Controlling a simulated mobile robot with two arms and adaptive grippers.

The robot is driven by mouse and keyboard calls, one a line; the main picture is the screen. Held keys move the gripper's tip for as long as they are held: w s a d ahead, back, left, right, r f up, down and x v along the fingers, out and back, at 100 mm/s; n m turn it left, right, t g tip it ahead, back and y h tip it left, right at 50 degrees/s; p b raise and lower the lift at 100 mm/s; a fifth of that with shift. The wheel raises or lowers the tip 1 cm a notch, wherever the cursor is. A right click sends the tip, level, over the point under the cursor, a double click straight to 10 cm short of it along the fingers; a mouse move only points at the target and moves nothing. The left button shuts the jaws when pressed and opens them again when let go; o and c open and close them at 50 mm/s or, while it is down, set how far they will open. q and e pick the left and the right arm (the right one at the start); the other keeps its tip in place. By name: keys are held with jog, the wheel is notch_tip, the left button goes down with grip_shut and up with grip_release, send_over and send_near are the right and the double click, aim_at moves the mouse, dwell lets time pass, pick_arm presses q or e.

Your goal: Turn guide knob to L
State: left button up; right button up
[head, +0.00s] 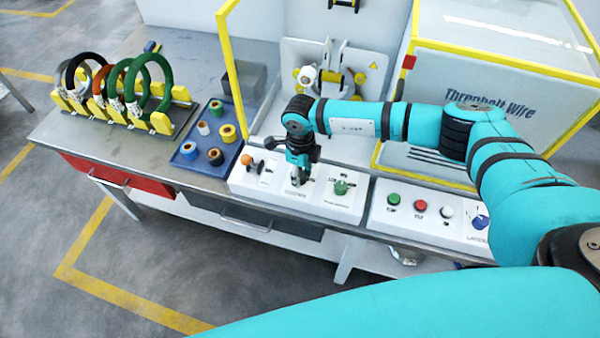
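My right gripper (299,176) points down onto the middle of the white control panel (258,190). Its fingertips are at a control there, which they mostly hide. The labels are too small to read, so I cannot tell for sure that this is the guide knob or which way it points. I also cannot tell whether the fingers are closed on it. An orange-topped lever (248,161) stands on the panel to the left, and a green knob (341,187) to the right. My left gripper is not in view.
A second panel to the right has a green button (393,199), a red button (421,205) and a blue knob (480,222). A blue tray (187,157) of small spools and a rack of coils (160,122) stand left. Yellow-framed guards (232,70) rise behind.

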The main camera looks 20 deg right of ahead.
grip_shut()
jog(key=shift+m, duration=0.4)
jog(key=m+b, duration=0.1)
jog(key=m, duration=0.1)
jog(key=shift+m, duration=0.4)
jog(key=m+b, duration=0.1)
jog(key=m, duration=0.3)
jog(key=shift+m, duration=0.3)
jog(key=m+b, duration=0.1)
jog(key=m, duration=0.8)
jog(key=shift+m, duration=0.4)
